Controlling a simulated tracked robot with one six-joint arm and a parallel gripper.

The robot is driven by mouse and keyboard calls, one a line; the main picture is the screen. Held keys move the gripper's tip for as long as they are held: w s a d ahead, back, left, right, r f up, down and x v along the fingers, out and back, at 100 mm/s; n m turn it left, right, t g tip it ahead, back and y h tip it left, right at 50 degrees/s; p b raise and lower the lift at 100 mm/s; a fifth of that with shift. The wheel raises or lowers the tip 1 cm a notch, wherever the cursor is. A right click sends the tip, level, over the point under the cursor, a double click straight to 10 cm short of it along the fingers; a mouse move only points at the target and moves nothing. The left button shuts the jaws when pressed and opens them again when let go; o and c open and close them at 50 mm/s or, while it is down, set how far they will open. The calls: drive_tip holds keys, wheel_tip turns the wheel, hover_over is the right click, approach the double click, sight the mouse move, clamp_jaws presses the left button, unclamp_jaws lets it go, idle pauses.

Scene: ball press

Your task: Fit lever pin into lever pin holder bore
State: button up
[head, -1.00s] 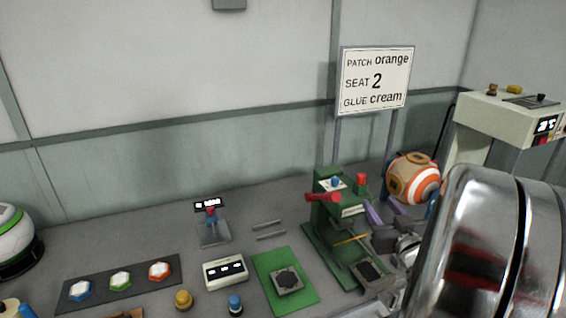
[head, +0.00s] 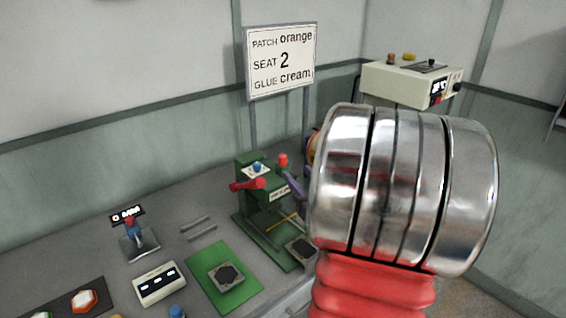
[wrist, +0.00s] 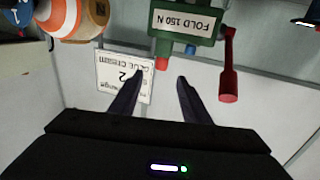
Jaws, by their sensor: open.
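My gripper (wrist: 160,76) shows in the wrist view as two dark fingers, apart, with nothing held between them. The wrist view is upside down. Just beyond the fingertips is the green press (wrist: 185,22), with a red knob (wrist: 162,63) near the gap between the tips. The press's red lever (wrist: 228,75) is to the right of the fingers, apart from them. In the head view the press (head: 250,172) stands left of my arm, its red lever (head: 248,185) pointing left. I cannot tell which part is the lever pin or its holder bore.
Two thin grey rods (head: 198,228) lie left of the press. A green mat (head: 222,278), a cream box (head: 160,284) and a small lever stand (head: 137,240) are on the bench. A sign (head: 281,62) stands behind. An orange-white ball (wrist: 75,15) is beside the press.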

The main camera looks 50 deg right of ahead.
sight(284, 162)
drive_tip(key=x, duration=0.6)
drive_tip(key=x, duration=0.4)
drive_tip(key=shift+w+a+f, duration=0.1)
drive_tip(key=shift+a+f, duration=0.1)
drive_tip(key=shift+w+d, duration=0.25)
drive_tip(key=shift+w, duration=0.2)
drive_tip(key=shift+c, duration=0.6)
clamp_jaws()
drive_tip(key=shift+r, duration=0.1)
